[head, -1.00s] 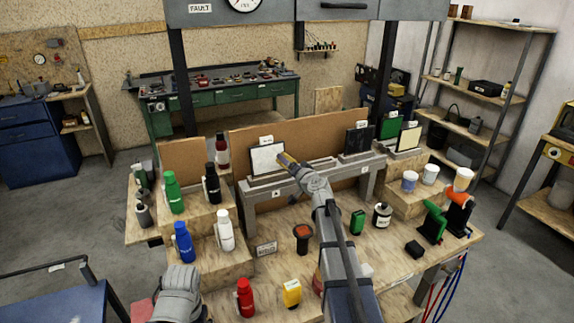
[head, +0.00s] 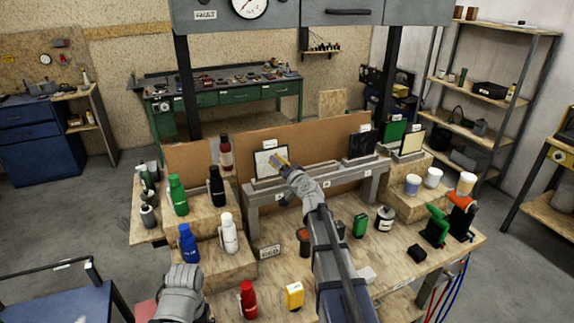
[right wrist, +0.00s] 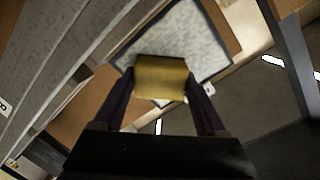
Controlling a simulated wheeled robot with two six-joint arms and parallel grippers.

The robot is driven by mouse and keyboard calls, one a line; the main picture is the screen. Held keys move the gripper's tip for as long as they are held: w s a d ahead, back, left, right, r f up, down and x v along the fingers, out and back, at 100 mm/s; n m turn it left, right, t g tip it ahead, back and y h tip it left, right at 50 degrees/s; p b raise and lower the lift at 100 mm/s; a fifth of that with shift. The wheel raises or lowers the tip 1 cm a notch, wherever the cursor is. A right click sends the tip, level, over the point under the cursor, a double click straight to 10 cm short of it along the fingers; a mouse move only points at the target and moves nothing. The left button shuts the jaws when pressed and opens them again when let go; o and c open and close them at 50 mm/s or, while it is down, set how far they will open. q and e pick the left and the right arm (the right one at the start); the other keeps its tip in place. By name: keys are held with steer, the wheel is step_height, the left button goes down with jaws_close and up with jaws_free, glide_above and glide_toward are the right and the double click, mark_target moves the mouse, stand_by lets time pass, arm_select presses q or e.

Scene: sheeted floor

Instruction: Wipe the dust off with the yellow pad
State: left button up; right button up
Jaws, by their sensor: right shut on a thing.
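A light panel with mottled grey dust and a dark frame (head: 262,167) stands upright on the left part of the grey rail. My right gripper (head: 278,161) is in front of its right part and covers some of it. In the right wrist view the gripper (right wrist: 161,88) is shut on the yellow pad (right wrist: 160,78). The pad overlaps the mottled panel face (right wrist: 185,40); whether it touches cannot be told. My left gripper (head: 181,285) is low at the front left, with its fingers hidden.
Bottles, including a green one (head: 178,195) and a blue one (head: 187,243), stand on wooden steps at left. White cups (head: 433,177) stand at right.

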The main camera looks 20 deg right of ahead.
mark_target(267, 158)
steer(key=shift+a, duration=2.05)
steer(key=shift+s+a, duration=0.1)
steer(key=shift+a, duration=1.95)
steer(key=shift+w+r+p, duration=0.2)
steer(key=shift+r+p, duration=0.85)
steer(key=shift+d, duration=0.55)
steer(key=shift+d+f, duration=0.1)
steer(key=shift+d, duration=1.45)
steer(key=shift+d, duration=0.1)
steer(key=shift+w+d, duration=0.15)
steer(key=shift+d, duration=1.75)
